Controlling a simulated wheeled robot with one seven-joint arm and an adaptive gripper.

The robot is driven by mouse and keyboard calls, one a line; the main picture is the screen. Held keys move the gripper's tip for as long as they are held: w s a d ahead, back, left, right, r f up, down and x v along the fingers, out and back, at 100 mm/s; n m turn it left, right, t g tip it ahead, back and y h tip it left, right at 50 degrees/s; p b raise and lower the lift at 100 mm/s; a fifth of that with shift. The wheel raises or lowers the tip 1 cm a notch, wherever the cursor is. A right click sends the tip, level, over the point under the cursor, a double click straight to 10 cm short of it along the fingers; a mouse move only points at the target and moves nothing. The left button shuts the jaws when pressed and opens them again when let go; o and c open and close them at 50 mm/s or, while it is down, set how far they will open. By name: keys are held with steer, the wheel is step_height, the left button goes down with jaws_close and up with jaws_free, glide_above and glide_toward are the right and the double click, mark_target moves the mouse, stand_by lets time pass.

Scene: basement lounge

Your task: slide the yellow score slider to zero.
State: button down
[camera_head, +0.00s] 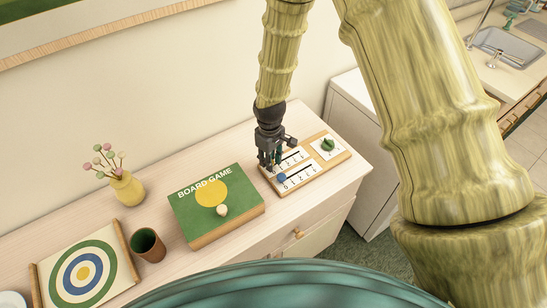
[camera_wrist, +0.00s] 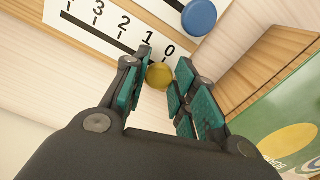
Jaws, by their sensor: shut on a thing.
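The score board (camera_head: 340,157) lies on the right part of the sideboard top, with two number scales and a green knob. The yellow score slider (camera_wrist: 159,74) is a round knob, in the wrist view sitting beside the 0 mark (camera_wrist: 169,50) at the end of its scale. My gripper (camera_wrist: 164,66) points down over this end of the board, its fingers closed on either side of the yellow slider. In the head view my gripper (camera_head: 269,160) hides the yellow slider. The blue slider (camera_wrist: 200,17) is on the other scale, just apart from my fingers.
A green board game box (camera_head: 240,205) with a yellow disc lies left of the score board, close to my gripper. Farther left stand a brown cup (camera_head: 148,246), a yellow vase (camera_head: 127,188) and a target board (camera_head: 112,282). The wall is close behind.

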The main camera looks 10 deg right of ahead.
steer(key=c, duration=1.1)
jaws_free()
steer(key=shift+a, duration=0.4)
steer(key=shift+c, duration=0.2)
steer(key=shift+d, duration=0.1)
steer(key=shift+d, duration=0.15)
step_height(320, 180, up, 12)
